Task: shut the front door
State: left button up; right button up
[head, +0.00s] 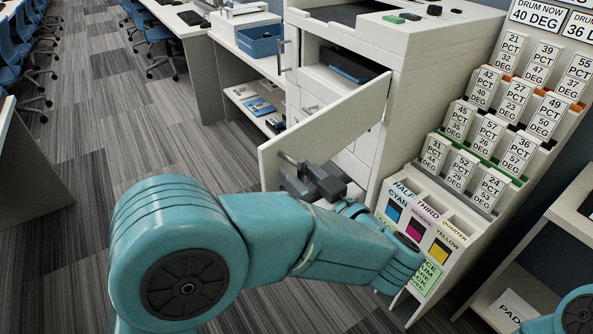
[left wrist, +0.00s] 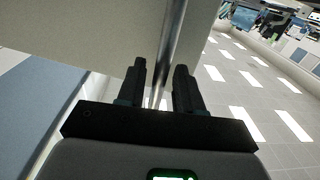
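The front door (head: 335,125) is a pale panel on the white machine (head: 420,75), and it stands swung out from the machine's front. Its bar handle (head: 287,158) is on the outer face near the free edge. My left gripper (head: 312,182) is at that handle. In the left wrist view the metal bar (left wrist: 172,45) passes between the two fingers of my left gripper (left wrist: 160,85). The fingers are apart, with a small gap seeming to show beside the bar. The door panel (left wrist: 95,35) fills the upper left there. My right gripper is out of view.
Racks of labelled cards (head: 490,130) stand right of the machine, with a colour-label holder (head: 425,225) low in front. Carpet (head: 180,140) is clear left of the door. A shelf (head: 520,285) stands at lower right.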

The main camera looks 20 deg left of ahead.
pick_arm(q)
jog(key=shift+w, duration=0.15)
grip_shut()
